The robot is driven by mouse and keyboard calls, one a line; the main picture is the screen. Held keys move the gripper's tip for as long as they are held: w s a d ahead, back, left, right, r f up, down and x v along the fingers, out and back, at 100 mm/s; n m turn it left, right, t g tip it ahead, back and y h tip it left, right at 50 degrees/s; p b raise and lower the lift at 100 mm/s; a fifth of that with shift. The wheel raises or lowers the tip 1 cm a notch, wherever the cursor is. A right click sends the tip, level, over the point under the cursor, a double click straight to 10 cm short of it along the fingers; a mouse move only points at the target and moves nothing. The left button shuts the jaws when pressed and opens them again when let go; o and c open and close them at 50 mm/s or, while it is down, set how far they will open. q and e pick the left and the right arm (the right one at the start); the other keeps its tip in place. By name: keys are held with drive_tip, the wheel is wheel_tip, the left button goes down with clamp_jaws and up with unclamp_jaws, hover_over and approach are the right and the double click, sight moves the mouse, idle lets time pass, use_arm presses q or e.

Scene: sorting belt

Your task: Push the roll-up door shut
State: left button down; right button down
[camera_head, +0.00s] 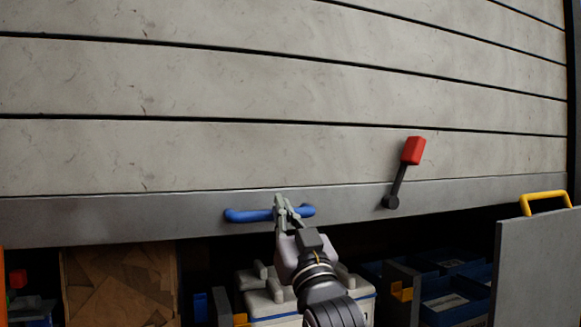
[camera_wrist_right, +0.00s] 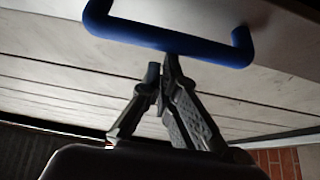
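The roll-up door (camera_head: 250,155) has wide grey slats and fills most of the head view. Its metal bottom bar (camera_head: 120,214) hangs above a dark opening, so the door stands partly open. A blue handle (camera_head: 250,215) is fixed to this bar and also shows at the top of the right wrist view (camera_wrist_right: 140,37). My right gripper (camera_head: 281,204) is at the handle's middle. In the right wrist view its fingertips (camera_wrist_right: 162,70) are close together, at the bar's lower edge, not visibly wrapped around it. Contact is hard to confirm. My left gripper is out of view.
A red-knobbed lever (camera_head: 412,152) sits on the bottom bar, right of the handle. Below are a cardboard box (camera_head: 118,285), a white-lidded container (camera_head: 258,300) and blue bins (camera_head: 450,300). A grey panel with a yellow handle (camera_head: 545,197) stands at the right.

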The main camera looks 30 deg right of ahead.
wheel_tip(320, 180, down, 31)
drive_tip(key=w+b, duration=0.1)
drive_tip(key=b, duration=1.7)
drive_tip(key=shift+d+r, duration=0.1)
drive_tip(key=shift+r, duration=0.05)
